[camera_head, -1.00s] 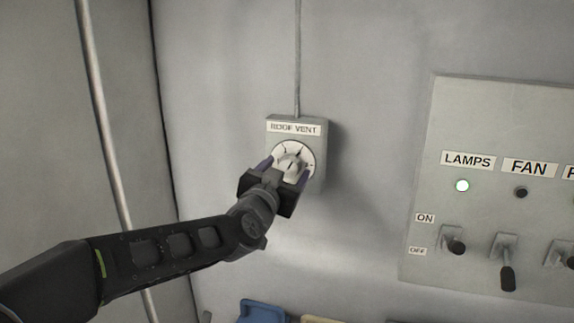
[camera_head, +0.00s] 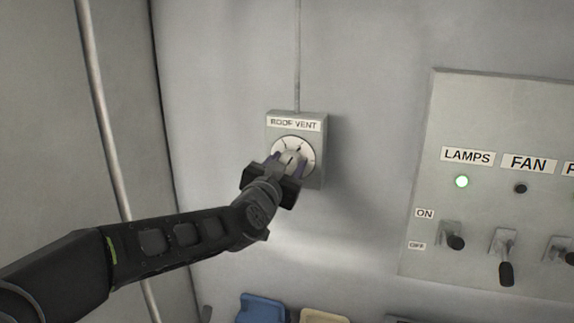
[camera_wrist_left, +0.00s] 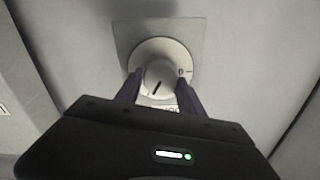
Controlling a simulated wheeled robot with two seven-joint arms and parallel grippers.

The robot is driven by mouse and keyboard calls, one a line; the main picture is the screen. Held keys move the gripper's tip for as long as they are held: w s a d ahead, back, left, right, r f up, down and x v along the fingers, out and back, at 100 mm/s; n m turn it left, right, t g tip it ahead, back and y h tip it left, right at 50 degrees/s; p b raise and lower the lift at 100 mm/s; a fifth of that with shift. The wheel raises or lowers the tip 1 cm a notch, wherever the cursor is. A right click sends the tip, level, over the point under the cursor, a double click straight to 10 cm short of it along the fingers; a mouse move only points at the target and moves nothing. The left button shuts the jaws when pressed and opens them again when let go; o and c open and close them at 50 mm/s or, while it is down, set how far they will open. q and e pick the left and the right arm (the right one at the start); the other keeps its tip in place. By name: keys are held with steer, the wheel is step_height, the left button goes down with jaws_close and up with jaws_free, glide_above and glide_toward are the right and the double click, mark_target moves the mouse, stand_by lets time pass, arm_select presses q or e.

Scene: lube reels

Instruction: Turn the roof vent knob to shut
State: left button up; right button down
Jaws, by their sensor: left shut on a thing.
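The roof vent box (camera_head: 312,116), grey with a "ROOF VENT" label, is fixed to the wall in the middle of the head view. Its round white dial (camera_head: 305,147) has dark marks around the rim. The knob (camera_wrist_left: 158,82) in the dial's centre shows in the left wrist view with a dark pointer line. My left gripper (camera_head: 285,164) is at the dial, its two fingers on either side of the knob and shut on it. In the head view the gripper hides most of the knob and the dial's lower left. My right gripper is not in view.
A switch panel (camera_head: 480,120) on the right carries LAMPS and FAN labels, a lit green lamp (camera_head: 461,182) and several toggle switches. A conduit (camera_head: 298,60) runs up from the box. Blue (camera_head: 262,310) and cream (camera_head: 322,316) items show at the bottom edge.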

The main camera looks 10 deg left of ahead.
arm_select(q)
steer(key=c, duration=0.3)
steer(key=shift+f+n, duration=0.1)
steer(key=shift+n, duration=0.2)
steer(key=n+b, duration=0.3)
steer(key=n, duration=0.4)
steer(key=n+b, duration=0.4)
steer(key=n, duration=0.4)
steer(key=n+b, duration=0.3)
steer(key=n, duration=0.5)
steer(key=shift+a+f, duration=0.2)
steer(key=shift+a, duration=0.05)
steer(key=shift+n, duration=0.3)
